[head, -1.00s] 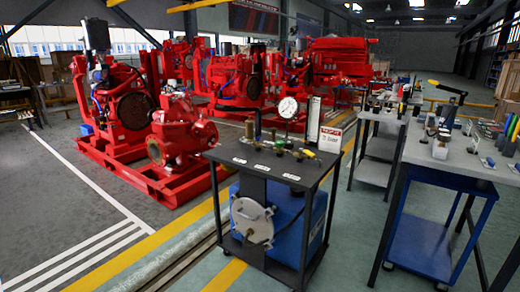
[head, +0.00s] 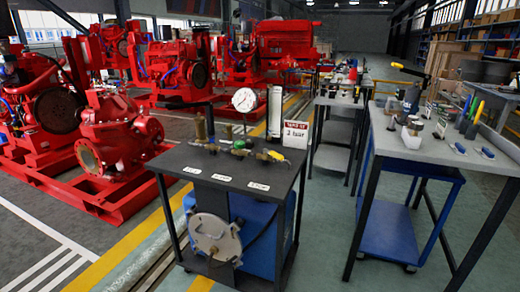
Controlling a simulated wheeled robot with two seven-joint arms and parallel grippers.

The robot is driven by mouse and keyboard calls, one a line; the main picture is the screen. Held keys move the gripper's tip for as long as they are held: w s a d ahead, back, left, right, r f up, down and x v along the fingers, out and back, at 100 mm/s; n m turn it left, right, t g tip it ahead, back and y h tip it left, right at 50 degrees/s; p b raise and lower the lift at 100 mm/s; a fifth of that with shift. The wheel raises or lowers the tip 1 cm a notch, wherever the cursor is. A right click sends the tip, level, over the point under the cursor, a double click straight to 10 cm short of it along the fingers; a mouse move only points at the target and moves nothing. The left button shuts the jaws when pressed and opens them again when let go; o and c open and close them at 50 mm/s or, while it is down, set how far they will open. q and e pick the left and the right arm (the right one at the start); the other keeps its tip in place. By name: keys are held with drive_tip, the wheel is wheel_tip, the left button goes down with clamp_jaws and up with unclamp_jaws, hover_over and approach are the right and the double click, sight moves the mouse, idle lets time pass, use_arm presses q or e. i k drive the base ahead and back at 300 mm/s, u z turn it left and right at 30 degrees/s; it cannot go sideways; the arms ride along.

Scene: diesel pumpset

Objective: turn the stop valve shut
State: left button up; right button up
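A brass valve assembly (head: 232,149) runs along the top of the black test cart (head: 215,170), at the middle of the head view. It carries a green knob (head: 239,144) and a yellow handle (head: 275,156) at its right end. Which of these is the stop valve I cannot tell for sure, nor how far it is turned. A round white pressure gauge (head: 245,100) stands above the assembly; its reading is too small to make out. Neither of my grippers shows in the head view, and nothing is seen touching the valves.
A sign reading 3 bar (head: 295,134) stands at the cart's back right. A blue tank (head: 257,235) sits below the cart top. A grey workbench (head: 440,150) with tools stands to the right. Red pumpsets (head: 115,140) stand at left. Floor between cart and workbench is clear.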

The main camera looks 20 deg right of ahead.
sight(278, 156)
drive_tip(key=z, duration=0.55)
drive_tip(key=i, duration=0.9)
drive_tip(key=z, duration=0.85)
